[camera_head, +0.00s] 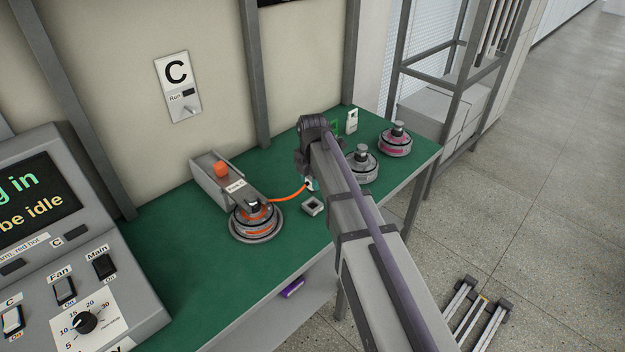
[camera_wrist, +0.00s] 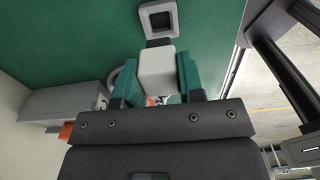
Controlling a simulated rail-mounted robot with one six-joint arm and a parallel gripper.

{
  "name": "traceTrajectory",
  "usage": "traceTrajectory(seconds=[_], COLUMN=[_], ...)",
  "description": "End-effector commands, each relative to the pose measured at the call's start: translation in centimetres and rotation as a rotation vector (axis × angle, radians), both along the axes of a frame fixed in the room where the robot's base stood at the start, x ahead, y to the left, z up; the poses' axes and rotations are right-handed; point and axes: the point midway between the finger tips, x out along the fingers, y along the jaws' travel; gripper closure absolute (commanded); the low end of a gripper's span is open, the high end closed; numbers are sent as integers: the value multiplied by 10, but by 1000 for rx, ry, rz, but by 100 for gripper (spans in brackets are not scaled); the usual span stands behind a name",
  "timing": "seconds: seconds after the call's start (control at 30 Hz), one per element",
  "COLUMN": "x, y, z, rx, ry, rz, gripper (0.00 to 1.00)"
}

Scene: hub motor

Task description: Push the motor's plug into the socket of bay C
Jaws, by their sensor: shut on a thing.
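The motor (camera_head: 255,222) with orange windings sits on a round grey base on the green bench. Its orange cable (camera_head: 288,194) runs right to my gripper (camera_head: 311,183). In the wrist view, my gripper (camera_wrist: 158,82) is shut on the pale plug (camera_wrist: 156,66), between its teal fingers. In the head view the plug is mostly hidden by my arm. The grey square socket (camera_head: 312,206) with a dark opening sits on the bench, right of the motor.
A grey box-like fixture (camera_head: 208,188) with an orange knob stands behind the motor. Two other motors, one grey (camera_head: 364,166) and one pink (camera_head: 396,141), stand at the right. A C panel (camera_head: 177,86) hangs on the wall. A control console (camera_head: 70,250) stands at the left.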

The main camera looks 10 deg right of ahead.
Motion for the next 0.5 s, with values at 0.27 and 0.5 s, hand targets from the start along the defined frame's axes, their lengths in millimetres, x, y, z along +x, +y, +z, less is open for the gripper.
traceTrajectory(seconds=[0.27, 0.5], x=[0, 0], y=[0, 0], z=[38, 37], rx=[0, 0], ry=[0, 0], rz=[0, 0], gripper=[100, 100])
